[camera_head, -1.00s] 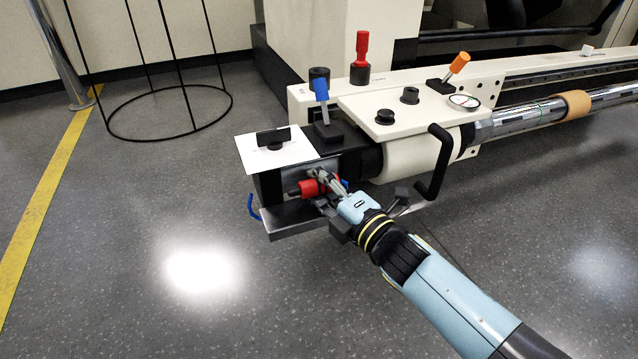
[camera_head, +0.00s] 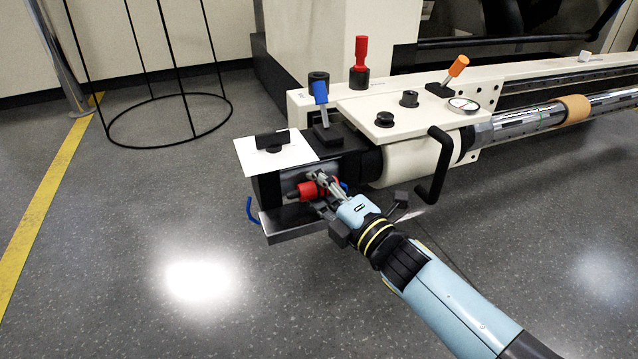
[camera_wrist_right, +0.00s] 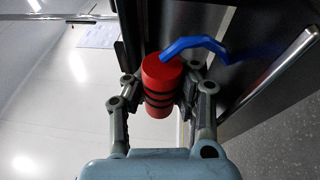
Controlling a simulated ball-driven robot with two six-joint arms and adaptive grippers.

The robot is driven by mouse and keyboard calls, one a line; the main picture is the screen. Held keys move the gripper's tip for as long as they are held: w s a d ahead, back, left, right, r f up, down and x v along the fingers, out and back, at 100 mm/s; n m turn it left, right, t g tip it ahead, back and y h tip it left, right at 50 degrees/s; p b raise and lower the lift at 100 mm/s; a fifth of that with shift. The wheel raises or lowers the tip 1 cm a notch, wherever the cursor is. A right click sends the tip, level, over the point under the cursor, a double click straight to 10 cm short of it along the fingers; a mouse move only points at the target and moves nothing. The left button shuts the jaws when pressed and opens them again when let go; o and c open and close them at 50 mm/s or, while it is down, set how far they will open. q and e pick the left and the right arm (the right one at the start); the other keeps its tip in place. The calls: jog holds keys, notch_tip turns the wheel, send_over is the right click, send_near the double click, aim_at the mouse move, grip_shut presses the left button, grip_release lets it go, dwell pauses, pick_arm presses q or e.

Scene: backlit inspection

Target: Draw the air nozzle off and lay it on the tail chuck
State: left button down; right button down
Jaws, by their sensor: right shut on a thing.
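The air nozzle, a red cylinder with black bands (camera_head: 308,190), lies level at the near side of the machine's end block, above a grey ledge (camera_head: 290,227). My right gripper (camera_head: 322,184) is shut on it. In the right wrist view the nozzle (camera_wrist_right: 160,77) sits between both fingers, with a blue hose (camera_wrist_right: 195,43) running from beside its top to the right. Whether it is still seated on anything is hidden. A cream cylinder (camera_head: 408,163) by the black end block looks like the tail chuck, but I cannot be sure. My left gripper is not in view.
A blue lever (camera_head: 320,92), a red knob (camera_head: 361,50) and an orange-tipped lever (camera_head: 457,66) stand on top. A white sheet (camera_head: 250,150) covers the end. A wire stand (camera_head: 165,145) is left; front floor is clear.

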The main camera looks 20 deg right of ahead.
jog(key=f, duration=0.2)
jog(key=s+f, duration=0.1)
jog(key=shift+d+f+g+h, duration=0.1)
jog(key=shift+f+g+h, duration=0.15)
jog(key=shift+g+h, duration=0.05)
jog(key=c, duration=1.1)
grip_release()
jog(key=shift+o, duration=0.2)
jog(key=shift+s+f, duration=0.2)
jog(key=shift+s, duration=0.2)
jog(key=shift+o, duration=0.4)
jog(key=r+v, duration=0.2)
jog(key=v, duration=0.7)
jog(key=shift+d, duration=0.3)
jog(key=shift+s+d+r, duration=0.15)
jog(key=shift+s+r, duration=0.25)
jog(key=shift+s, duration=0.05)
